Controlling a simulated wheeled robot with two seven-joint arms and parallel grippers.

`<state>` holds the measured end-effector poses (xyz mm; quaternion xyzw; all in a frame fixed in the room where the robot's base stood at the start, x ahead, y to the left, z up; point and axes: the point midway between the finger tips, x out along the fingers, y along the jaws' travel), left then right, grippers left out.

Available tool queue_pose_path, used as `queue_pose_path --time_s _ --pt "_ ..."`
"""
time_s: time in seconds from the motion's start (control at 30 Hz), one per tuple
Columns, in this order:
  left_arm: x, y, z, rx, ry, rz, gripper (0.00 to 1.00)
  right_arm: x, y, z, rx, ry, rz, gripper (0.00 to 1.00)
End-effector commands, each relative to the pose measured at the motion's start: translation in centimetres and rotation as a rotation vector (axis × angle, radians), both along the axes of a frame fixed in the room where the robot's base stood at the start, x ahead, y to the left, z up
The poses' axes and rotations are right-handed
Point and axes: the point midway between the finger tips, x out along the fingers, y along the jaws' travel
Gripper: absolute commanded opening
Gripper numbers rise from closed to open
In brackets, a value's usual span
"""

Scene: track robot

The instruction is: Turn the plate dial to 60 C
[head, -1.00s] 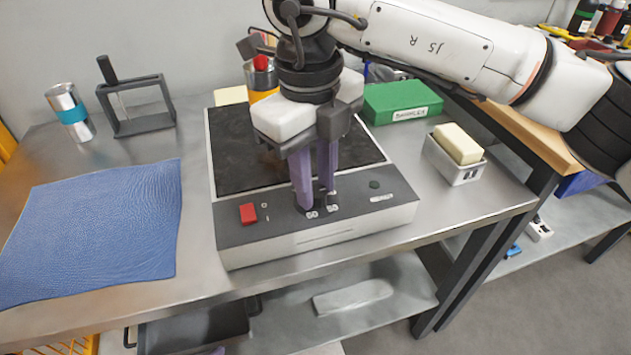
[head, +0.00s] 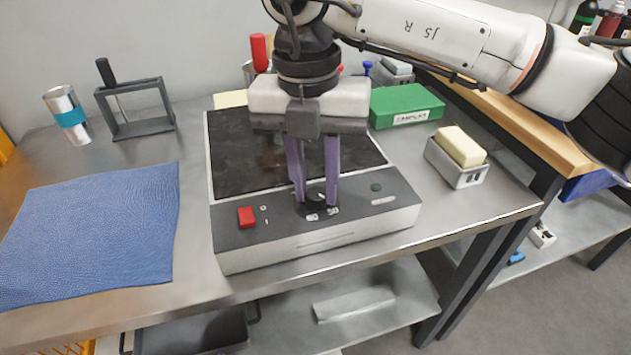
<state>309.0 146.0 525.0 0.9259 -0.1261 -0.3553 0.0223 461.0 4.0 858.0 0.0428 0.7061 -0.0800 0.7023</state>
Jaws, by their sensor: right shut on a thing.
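The hot plate (head: 245,240) stands on the metal bench, with a dark square top (head: 235,165) and a dark front panel. A red switch (head: 246,217) sits at the panel's left. The plate dial (head: 315,201) is a small black knob near the panel's middle, partly covered by my fingers. My right gripper (head: 316,198) reaches down from above with its purple fingers on either side of the dial, shut on it. White scale marks show in front of the dial, too small to read for certain. My left gripper is not in view.
A blue mat (head: 90,230) lies at the left. A metal cup with a teal band (head: 68,115) and a dark frame (head: 137,108) stand behind it. A green box (head: 405,105) and a grey tray with a cream block (head: 456,160) stand at the right.

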Motion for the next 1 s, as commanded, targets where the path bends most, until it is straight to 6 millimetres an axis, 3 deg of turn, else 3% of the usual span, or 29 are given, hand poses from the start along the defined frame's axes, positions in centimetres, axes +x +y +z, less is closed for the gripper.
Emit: queue_pose_path --time_s 1.0 --pt "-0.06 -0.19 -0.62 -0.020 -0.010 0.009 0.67 0.21 -0.17 0.14 0.003 -0.005 -0.894 0.02"
